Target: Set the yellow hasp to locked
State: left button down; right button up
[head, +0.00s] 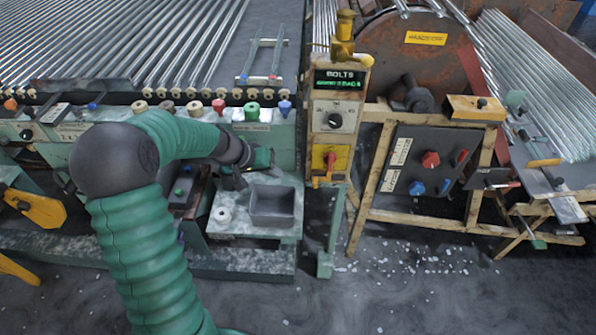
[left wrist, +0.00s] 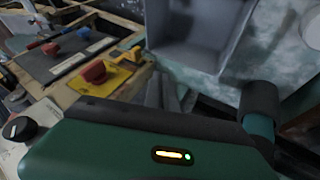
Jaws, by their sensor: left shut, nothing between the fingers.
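The yellow hasp (head: 330,158) is on the front of the upright beige post, below a black knob, with a red part at its middle. It also shows in the left wrist view (left wrist: 122,72), beside a red knob (left wrist: 93,72). It is too small to tell which way it is set. My left gripper (head: 238,179) is shut and empty, to the left of the hasp and apart from it, above the small shelf with a grey tray. My right gripper is not in view.
The grey tray (head: 272,205) and a white roll (head: 222,215) sit just below my left gripper. A dark panel (head: 422,172) with red and blue knobs stands right of the post. Glass tubes (head: 120,40) lie behind. White shards litter the floor in front.

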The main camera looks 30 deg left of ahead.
aim_at(316, 182)
pick_arm(q)
jog(key=b+x, duration=0.1)
jog(key=x, duration=0.8)
jog(key=shift+w+d+f, duration=0.15)
jog(key=shift+d+f, duration=0.1)
jog(key=shift+f, duration=0.1)
jog(key=w+d, duration=0.1)
jog(key=d, duration=0.1)
jog(key=w+d, duration=0.1)
jog(key=d, duration=0.1)
jog(key=w+d, duration=0.1)
jog(key=shift+w+d+r, duration=0.2)
jog(key=shift+d+r, duration=0.1)
jog(key=shift+d, duration=0.1)
jog(key=shift+d+r, duration=0.1)
jog(key=shift+d, duration=0.15)
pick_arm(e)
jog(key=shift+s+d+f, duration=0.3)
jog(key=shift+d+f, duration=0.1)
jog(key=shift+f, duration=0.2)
pick_arm(q)
jog(key=shift+a, duration=0.1)
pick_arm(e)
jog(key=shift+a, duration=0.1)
